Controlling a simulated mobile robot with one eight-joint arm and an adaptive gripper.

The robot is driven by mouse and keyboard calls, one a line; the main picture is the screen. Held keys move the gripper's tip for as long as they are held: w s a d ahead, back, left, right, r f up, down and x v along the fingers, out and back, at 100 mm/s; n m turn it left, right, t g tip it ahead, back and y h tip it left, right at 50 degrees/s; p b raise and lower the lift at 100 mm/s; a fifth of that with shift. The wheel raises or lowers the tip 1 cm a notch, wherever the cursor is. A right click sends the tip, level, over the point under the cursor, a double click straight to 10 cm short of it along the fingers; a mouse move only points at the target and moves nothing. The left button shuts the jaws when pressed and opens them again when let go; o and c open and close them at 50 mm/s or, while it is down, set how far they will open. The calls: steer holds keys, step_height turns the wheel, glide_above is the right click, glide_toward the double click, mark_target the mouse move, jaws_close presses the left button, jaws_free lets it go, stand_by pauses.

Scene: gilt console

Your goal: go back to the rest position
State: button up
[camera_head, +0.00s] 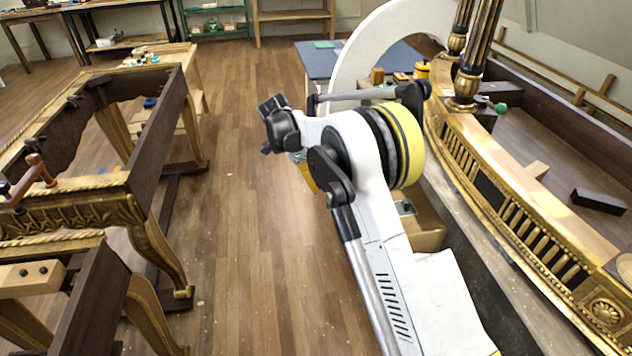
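My arm rises from the bottom centre, white with a yellow and black joint. A dark end piece, which looks like my gripper (270,124), is at the left end of the arm, above the wooden floor. It is small and its fingers are not clear, so I cannot tell whether it is open or shut. I see no object held at it.
A gilt console frame (75,212) stands at left. A long gilt piece with columns (497,190) lies along the right, close to my arm. A blue-topped table (318,62) and a white arch (345,70) are behind. The wooden floor (235,220) between is clear.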

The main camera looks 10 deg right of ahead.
steer(key=s+d+r+n+t+y, duration=0.1)
steer(key=s+d+r+n+t, duration=0.2)
steer(key=s+r, duration=0.55)
steer(key=s+d+r+n+y, duration=0.25)
steer(key=s+r+n, duration=0.35)
steer(key=s+r, duration=0.3)
steer(key=s+d+f+n+t, duration=0.1)
steer(key=s+n, duration=0.3)
steer(key=s, duration=0.6)
steer(key=s+d+n+t, duration=0.1)
steer(key=s+n+t, duration=0.2)
steer(key=s, duration=0.7)
steer(key=shift+d+f+n+y, duration=0.15)
steer(key=shift+f+n+y, duration=0.3)
steer(key=shift+n, duration=0.35)
